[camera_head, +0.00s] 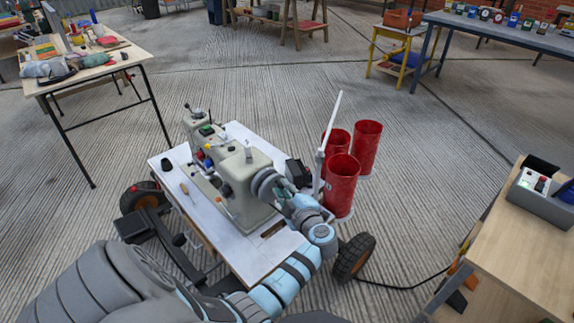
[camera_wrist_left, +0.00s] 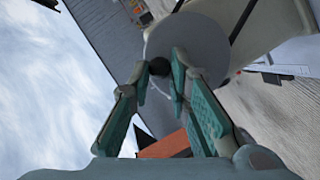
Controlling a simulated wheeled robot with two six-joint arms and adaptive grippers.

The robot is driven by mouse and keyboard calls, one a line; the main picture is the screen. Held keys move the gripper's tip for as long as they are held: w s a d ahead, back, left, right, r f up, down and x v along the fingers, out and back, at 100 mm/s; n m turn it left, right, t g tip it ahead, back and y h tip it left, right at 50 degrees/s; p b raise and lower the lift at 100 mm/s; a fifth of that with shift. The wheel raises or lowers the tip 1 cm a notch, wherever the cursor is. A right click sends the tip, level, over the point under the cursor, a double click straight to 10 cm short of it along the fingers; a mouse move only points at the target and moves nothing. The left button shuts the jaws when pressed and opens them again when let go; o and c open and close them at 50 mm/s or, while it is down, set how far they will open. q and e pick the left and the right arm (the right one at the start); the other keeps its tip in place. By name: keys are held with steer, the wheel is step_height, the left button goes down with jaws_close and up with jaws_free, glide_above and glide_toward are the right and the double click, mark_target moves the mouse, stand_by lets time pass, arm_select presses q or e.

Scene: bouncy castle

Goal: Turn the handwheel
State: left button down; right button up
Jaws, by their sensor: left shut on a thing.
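The grey handwheel (camera_head: 264,183) sits on the end of a beige sewing machine (camera_head: 238,175), which stands on a white wheeled table (camera_head: 243,256). In the left wrist view the wheel (camera_wrist_left: 205,45) is a round grey disc with a small dark knob (camera_wrist_left: 160,67) near its edge. My left gripper (camera_head: 287,190) is at the wheel's face. In the left wrist view its teal fingers (camera_wrist_left: 162,70) are closed around the knob, which shows between the tips. The fingers hide part of the wheel in the head view. My right gripper is not in view.
Several red cylinders (camera_head: 342,185) and a thin white post (camera_head: 330,130) stand close right of the gripper. A wooden bench (camera_head: 525,250) with a control box is at the right. A cluttered table (camera_head: 70,85) is at the left.

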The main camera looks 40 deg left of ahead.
arm_select(q)
steer(key=shift+s+f+n+t+y+b, duration=0.1)
steer(key=shift+s+n+t+y+b, duration=0.3)
steer(key=shift+n, duration=0.7)
steer(key=shift+s, duration=0.1)
steer(key=c, duration=1.5)
jaws_free()
